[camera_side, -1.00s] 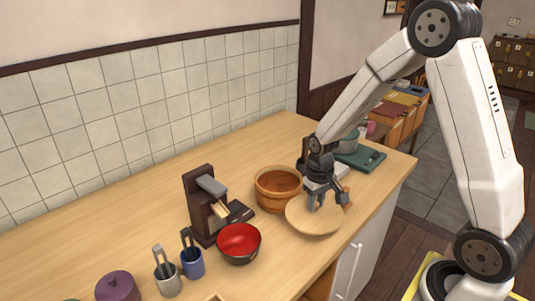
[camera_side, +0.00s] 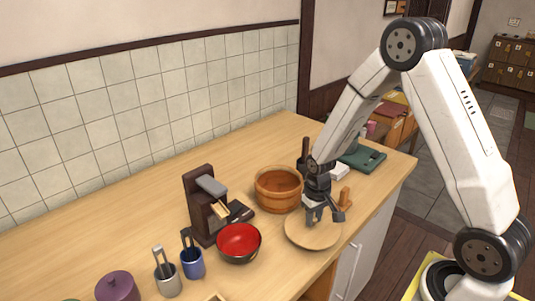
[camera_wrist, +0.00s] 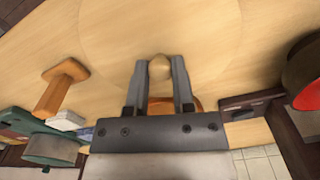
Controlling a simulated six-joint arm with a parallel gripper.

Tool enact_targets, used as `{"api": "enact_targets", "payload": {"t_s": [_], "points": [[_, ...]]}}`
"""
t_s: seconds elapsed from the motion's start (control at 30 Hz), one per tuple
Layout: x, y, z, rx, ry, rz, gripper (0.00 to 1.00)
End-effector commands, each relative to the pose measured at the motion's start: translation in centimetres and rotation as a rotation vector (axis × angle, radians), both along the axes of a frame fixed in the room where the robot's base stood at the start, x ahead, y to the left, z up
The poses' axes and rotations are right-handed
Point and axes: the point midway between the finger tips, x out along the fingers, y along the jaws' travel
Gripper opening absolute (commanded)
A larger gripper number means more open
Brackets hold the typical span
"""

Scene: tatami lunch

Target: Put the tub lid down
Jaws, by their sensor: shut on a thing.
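The tub lid (camera_side: 298,235) is a round pale wooden disc with a small knob. It lies level at or just above the counter, near the front edge; I cannot tell whether it touches. In the wrist view the lid (camera_wrist: 115,40) nearly blends with the counter. My gripper (camera_side: 314,214) is over the middle of the lid, shut on its knob, which shows between the fingers (camera_wrist: 159,72) in the wrist view. The open wooden tub (camera_side: 278,193) stands just behind and left of the lid. The wrist view shows only a bit of the tub behind the gripper.
A red bowl (camera_side: 239,243) stands left of the lid, with a dark wooden stand (camera_side: 200,205) behind it. A small orange wooden piece (camera_side: 345,198) is to the right. A green board (camera_side: 365,158) lies farther back. The counter's left rear (camera_side: 110,225) is clear.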

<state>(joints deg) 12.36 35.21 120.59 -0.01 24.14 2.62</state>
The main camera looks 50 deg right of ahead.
Motion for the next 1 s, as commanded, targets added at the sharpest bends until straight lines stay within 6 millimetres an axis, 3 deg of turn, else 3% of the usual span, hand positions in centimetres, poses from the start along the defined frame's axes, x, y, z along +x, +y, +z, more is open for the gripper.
{"api": "enact_targets", "payload": {"t_s": [0.23, 0.73, 0.77, 0.83, 1.0], "points": [[0.0, 0.0, -2.1, 0.000, 0.000, 0.000, 0.00], [0.0, 0.0, -2.7, 0.000, 0.000, 0.000, 0.00], [0.0, 0.0, -2.6, 0.000, 0.000, 0.000, 0.40], [0.0, 0.0, -2.6, 0.000, 0.000, 0.000, 0.62], [0.0, 0.0, -2.6, 0.000, 0.000, 0.000, 0.66]]}}
